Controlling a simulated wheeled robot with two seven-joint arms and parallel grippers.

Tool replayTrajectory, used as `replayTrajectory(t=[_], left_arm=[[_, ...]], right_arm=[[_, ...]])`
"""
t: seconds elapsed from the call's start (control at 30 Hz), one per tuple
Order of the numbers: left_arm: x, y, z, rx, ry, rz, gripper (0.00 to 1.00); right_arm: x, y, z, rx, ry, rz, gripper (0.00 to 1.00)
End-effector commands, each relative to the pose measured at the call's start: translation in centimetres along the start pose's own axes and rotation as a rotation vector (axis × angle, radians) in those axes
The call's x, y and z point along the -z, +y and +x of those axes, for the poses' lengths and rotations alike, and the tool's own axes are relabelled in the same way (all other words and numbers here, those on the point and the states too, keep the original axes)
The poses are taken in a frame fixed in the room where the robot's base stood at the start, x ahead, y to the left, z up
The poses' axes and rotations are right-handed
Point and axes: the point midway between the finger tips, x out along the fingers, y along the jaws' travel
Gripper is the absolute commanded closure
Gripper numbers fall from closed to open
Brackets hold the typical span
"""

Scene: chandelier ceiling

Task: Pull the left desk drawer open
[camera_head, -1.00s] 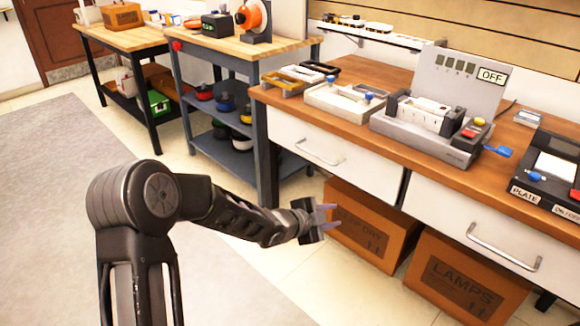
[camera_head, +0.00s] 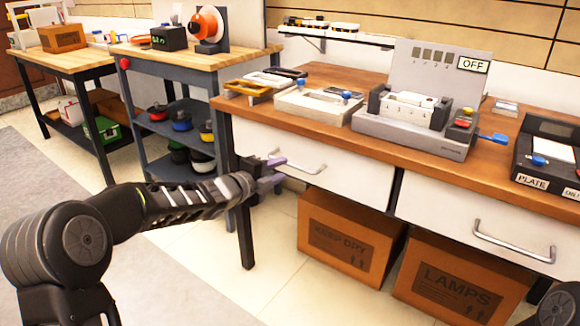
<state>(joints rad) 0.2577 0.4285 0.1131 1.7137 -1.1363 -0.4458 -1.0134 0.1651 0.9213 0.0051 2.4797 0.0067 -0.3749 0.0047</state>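The left desk drawer (camera_head: 345,170) has a white front that sits flush in the wooden-topped desk. Its metal bar handle (camera_head: 306,170) shows in the head view, with its left end close to my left gripper. My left gripper (camera_head: 281,171) has its two purple fingers apart, in front of the drawer at the handle's left end. I cannot tell whether the fingers touch the handle or stand around it. My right gripper is out of view; only a dark part of my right arm shows at the lower right corner.
The right drawer (camera_head: 440,210) is shut, with its own handle (camera_head: 510,243). Cardboard boxes, "KEEP DRY" (camera_head: 340,215) and "LAMPS" (camera_head: 440,270), stand under the desk. A grey shelf cart (camera_head: 180,125) is at the left. A grey device (camera_head: 400,130) and trays stand on the desktop.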

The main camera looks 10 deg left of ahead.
Motion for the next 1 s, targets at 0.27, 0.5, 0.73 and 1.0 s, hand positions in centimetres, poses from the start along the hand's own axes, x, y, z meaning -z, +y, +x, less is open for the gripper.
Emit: replayTrajectory(t=[0.27,0.5,0.73,1.0], left_arm=[[0.1,0.1,4.3,0.000,0.002,-0.001,0.68],[0.1,0.0,5.6,0.000,0.001,-0.001,0.68],[0.1,0.0,5.6,0.000,0.001,-0.001,0.72],[0.1,0.0,5.6,0.000,0.001,-0.001,0.94]], right_arm=[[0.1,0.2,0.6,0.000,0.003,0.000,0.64],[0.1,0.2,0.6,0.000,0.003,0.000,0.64],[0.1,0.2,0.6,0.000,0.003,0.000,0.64],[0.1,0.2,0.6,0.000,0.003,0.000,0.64]])
